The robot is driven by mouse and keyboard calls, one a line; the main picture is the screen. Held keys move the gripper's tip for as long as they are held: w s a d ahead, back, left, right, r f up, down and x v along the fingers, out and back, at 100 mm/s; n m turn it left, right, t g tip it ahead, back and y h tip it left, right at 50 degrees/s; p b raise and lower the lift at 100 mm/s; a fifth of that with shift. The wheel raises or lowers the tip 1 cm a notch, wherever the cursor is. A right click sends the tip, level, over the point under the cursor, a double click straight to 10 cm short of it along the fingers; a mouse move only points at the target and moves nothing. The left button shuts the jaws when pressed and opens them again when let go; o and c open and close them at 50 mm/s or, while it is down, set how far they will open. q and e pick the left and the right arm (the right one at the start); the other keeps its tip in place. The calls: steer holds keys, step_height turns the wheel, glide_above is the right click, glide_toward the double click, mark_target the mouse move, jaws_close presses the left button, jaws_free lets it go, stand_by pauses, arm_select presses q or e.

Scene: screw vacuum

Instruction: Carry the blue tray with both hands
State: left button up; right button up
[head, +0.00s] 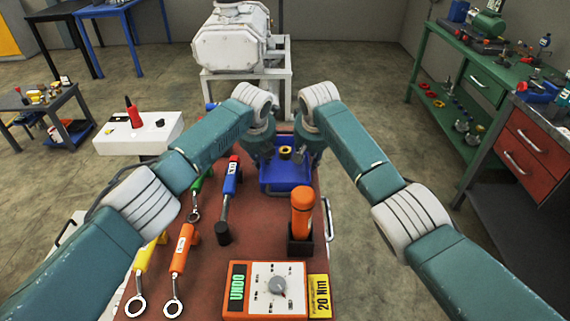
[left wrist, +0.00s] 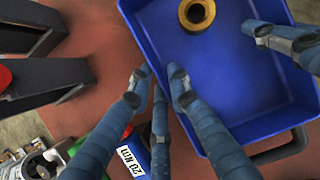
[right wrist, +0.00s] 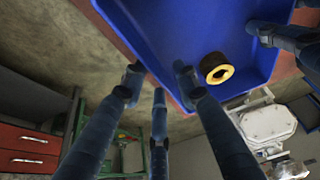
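The blue tray (head: 287,183) rests on the red-brown table top, at its far end. A brass-coloured ring (head: 285,153) lies inside it, and also shows in the left wrist view (left wrist: 197,12). My left gripper (head: 266,160) is at the tray's left side and my right gripper (head: 309,160) at its right side. In the left wrist view the tray's wall (left wrist: 258,128) runs between my spread left fingertips (left wrist: 160,78). In the right wrist view the other wall of the tray (right wrist: 180,30) runs between my spread right fingertips (right wrist: 157,76). Contact is unclear.
On the red-brown table (head: 205,268) stand an orange bottle (head: 302,212) in a dark holder, an orange meter (head: 265,288) and several torque wrenches (head: 180,250). A white machine (head: 232,40) on a stand is behind. A green workbench (head: 480,65) is at right. Floor between them is clear.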

arm_select(q)
jaws_close()
arm_select(e)
steer(key=c, duration=0.4)
jaws_close()
arm_select(q)
steer(key=shift+w+r, duration=0.1)
steer(key=shift+r, duration=0.05)
arm_select(e)
steer(key=shift+w+r, duration=0.1)
